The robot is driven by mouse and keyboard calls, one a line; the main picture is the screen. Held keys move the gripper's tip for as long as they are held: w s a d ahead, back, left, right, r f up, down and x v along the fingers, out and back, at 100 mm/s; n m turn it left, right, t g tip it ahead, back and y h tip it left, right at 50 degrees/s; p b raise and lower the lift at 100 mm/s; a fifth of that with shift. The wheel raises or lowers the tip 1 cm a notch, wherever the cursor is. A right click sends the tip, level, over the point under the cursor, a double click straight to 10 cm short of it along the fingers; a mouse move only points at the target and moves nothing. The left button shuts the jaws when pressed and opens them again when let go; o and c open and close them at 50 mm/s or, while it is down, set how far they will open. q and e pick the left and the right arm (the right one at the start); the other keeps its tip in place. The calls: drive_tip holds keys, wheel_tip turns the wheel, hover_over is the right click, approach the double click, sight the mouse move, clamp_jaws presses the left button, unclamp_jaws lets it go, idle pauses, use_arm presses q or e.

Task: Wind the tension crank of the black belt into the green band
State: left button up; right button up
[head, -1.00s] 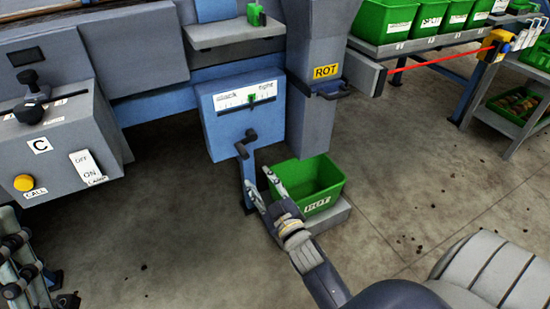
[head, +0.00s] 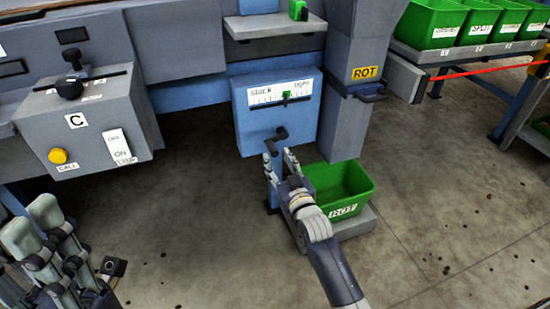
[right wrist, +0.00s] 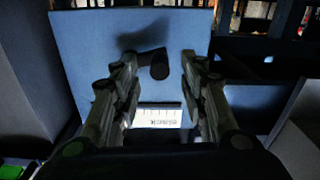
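The tension crank (head: 276,138) is a dark handle on the front of a blue box (head: 250,128) below the machine. Above it on the box is a white scale (head: 262,98) reading slack at left and tight at right, with a green mark (head: 286,96) right of its middle. My right gripper (head: 279,157) is open just below the crank. In the right wrist view the crank handle (right wrist: 159,66) shows between the spread fingers, with no visible grip on it. My left gripper (head: 45,235) is at the lower left, away from the box; its opening is unclear.
A green ROT bin (head: 342,196) stands on a low grey block right of my right gripper, under the ROT chute (head: 345,125). A control box (head: 95,125) with a yellow button is at left. Green bins (head: 430,22) stand at upper right. The floor between is clear.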

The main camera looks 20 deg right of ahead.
sight(275, 154)
drive_tip(key=shift+w+b, duration=0.55)
drive_tip(key=shift+w, duration=1.35)
clamp_jaws()
